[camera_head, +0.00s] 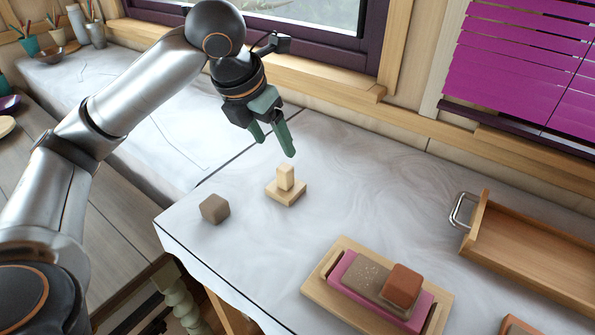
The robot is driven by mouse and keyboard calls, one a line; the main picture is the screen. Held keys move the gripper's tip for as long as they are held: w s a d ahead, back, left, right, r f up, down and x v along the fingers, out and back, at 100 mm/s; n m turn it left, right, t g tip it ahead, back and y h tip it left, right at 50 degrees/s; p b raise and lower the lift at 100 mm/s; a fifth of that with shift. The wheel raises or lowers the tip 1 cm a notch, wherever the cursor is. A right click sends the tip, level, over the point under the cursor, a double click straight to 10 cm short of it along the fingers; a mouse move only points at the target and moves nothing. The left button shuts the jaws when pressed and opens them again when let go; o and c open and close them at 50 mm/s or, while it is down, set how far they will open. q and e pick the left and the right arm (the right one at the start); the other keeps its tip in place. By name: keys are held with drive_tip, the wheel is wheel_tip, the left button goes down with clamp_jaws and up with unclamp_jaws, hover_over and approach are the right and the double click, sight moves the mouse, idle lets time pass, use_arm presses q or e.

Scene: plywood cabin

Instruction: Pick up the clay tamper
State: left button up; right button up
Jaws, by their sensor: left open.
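The clay tamper appears to be the pale wooden piece (286,189) with a flat square base and an upright block handle. It stands upright on the white marbled table (225,255), left of the middle of the view. My left gripper (275,147) has green fingers, points down and is open with nothing between its fingers. It hangs above and slightly behind the tamper, apart from it. My right gripper is not in view.
A grey-brown clay cube (214,209) sits left of the tamper. A wooden tray (318,290) holds a pink mould with a grey slab and a reddish block (402,285). A wooden drawer-like box (535,250) with a metal handle stands right. Windows line the back.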

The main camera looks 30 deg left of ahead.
sight(283, 169)
use_arm(q)
drive_tip(key=x, duration=0.2)
drive_tip(key=b+x, duration=0.1)
drive_tip(key=x, duration=0.2)
drive_tip(key=shift+s+f, duration=0.15)
drive_tip(key=shift+f, duration=0.25)
drive_tip(key=shift+a+b+x, duration=0.15)
drive_tip(key=shift+b+x, duration=0.2)
drive_tip(key=shift+x, duration=1.25)
drive_tip(key=shift+a+b+x, duration=0.15)
drive_tip(key=shift+b+x, duration=0.15)
drive_tip(key=shift+x, duration=1.25)
clamp_jaws()
